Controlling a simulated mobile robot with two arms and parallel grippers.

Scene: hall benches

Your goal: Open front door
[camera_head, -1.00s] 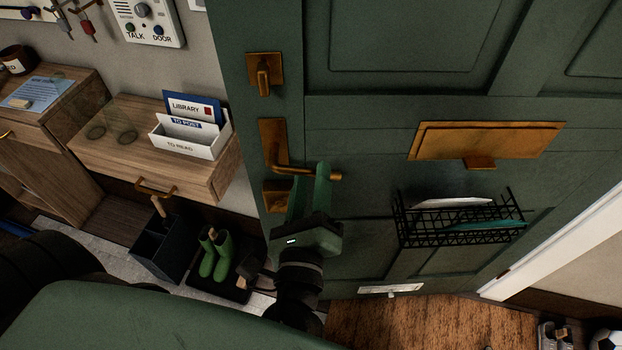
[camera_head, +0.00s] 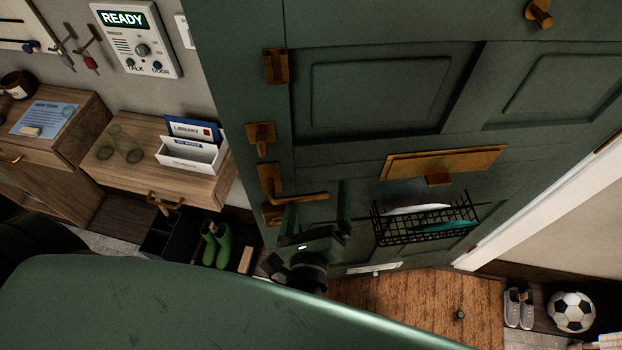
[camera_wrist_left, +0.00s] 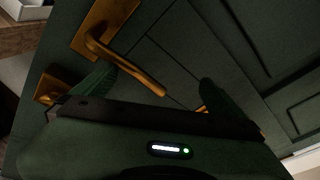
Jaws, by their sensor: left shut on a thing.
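The dark green front door (camera_head: 365,95) fills the middle of the head view. Its brass lever handle (camera_head: 300,197) is on the left side and also shows in the wrist view (camera_wrist_left: 125,68). My left gripper (camera_head: 316,215) is at the handle, just below the lever in the head view. In the wrist view its two green fingers (camera_wrist_left: 158,92) stand on either side of the lever's end, with a wide space between them. Contact with the lever is hard to see. I cannot tell whether the door is ajar. My right gripper is not in view.
A brass letter plate (camera_head: 440,162) and wire basket (camera_head: 425,220) with mail are on the door. A wooden drawer unit (camera_head: 140,175) with a letter holder (camera_head: 190,157) stands left, green boots (camera_head: 216,245) below. Shoes (camera_head: 518,307) and a football (camera_head: 572,311) are right of the mat (camera_head: 415,305).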

